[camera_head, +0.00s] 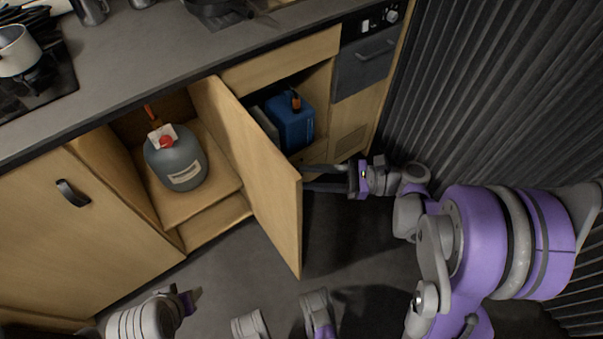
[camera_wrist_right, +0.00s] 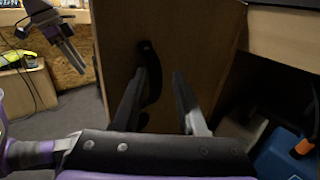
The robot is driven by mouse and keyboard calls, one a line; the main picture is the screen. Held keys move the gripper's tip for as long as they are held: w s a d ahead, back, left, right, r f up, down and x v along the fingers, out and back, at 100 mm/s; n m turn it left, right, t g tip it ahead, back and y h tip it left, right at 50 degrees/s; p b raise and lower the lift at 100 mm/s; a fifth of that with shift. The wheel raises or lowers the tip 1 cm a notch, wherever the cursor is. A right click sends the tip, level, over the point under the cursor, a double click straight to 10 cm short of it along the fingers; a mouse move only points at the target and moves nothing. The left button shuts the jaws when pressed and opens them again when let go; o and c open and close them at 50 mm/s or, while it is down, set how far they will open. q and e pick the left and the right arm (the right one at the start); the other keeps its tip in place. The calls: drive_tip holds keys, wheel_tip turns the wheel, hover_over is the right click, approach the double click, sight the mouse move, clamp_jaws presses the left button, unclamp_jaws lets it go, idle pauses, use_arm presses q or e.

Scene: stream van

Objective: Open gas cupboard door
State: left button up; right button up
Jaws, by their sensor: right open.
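The gas cupboard door (camera_head: 255,170) is a light wood panel standing wide open, swung out from the counter. Behind it the cupboard shows a grey gas bottle (camera_head: 176,160) with a red cap on a wooden shelf. My right gripper (camera_head: 305,178) is at the door's outer face, fingers pointing at it. In the right wrist view the gripper (camera_wrist_right: 160,76) is open, with the dark door handle (camera_wrist_right: 152,75) close to its left finger; I cannot tell whether they touch. My left gripper (camera_head: 194,294) is low at the left, away from the door; its jaws are unclear.
A blue container (camera_head: 293,122) sits in the open compartment right of the door. A closed cupboard door (camera_head: 75,220) with a black handle is at the left. A dark corrugated wall (camera_head: 470,90) bounds the right. The grey floor (camera_head: 240,270) before the cupboard is partly clear.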

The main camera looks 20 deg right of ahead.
drive_tip(key=v, duration=0.8)
drive_tip(key=shift+d+p, duration=0.15)
drive_tip(key=shift+p, duration=0.25)
drive_tip(key=shift+w+f, duration=0.1)
